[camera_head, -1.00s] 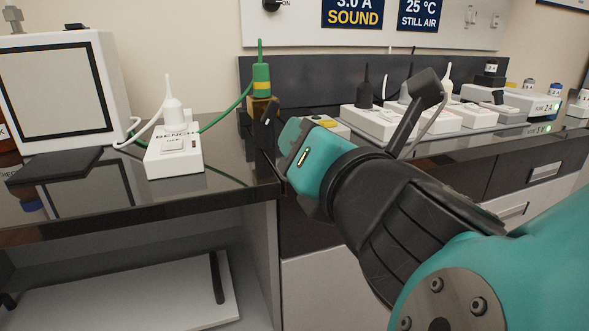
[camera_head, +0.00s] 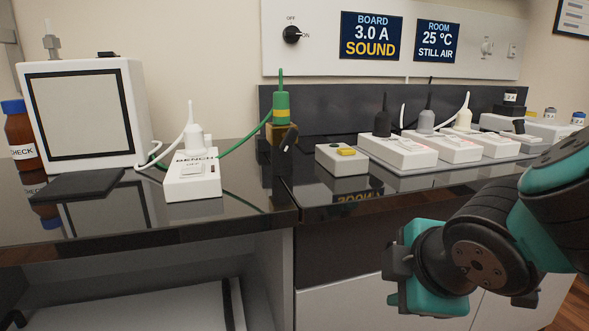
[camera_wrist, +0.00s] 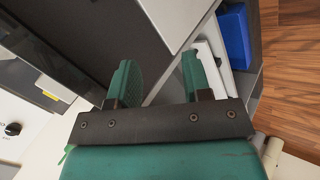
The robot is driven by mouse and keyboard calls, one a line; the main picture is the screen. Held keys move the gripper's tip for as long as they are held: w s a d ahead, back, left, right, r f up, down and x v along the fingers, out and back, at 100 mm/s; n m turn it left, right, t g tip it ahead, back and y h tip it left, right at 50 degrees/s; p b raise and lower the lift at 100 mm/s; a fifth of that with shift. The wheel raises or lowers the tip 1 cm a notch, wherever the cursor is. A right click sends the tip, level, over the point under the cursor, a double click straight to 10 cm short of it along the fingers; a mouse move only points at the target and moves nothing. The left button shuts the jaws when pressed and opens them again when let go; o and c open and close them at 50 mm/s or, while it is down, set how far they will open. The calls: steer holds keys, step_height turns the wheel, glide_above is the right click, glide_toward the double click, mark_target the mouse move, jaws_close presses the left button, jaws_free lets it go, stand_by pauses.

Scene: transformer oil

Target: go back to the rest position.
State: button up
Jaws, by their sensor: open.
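My gripper shows in the wrist view (camera_wrist: 157,85) with its two green fingers apart and nothing between them. In the head view my teal and black arm hangs at the lower right, in front of the cabinet fronts and below the counter edge. The fingertips are not clear in the head view. The gripper is apart from everything on the counter.
A brown bottle (camera_head: 20,135) stands far left.

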steer(key=s+r+m+g+y+p, duration=0.1)
steer(key=s+r+m+g+y, duration=0.15)
steer(key=s+m+g, duration=0.7)
step_height(320, 180, up, 23)
steer(key=s+t+p, duration=0.1)
steer(key=t+p, duration=0.1)
steer(key=p, duration=2.2)
steer(key=shift+s+d+r+y, duration=0.2)
steer(key=shift+d+y, duration=0.05)
steer(key=shift+y, duration=0.1)
steer(key=shift+c, duration=0.4)
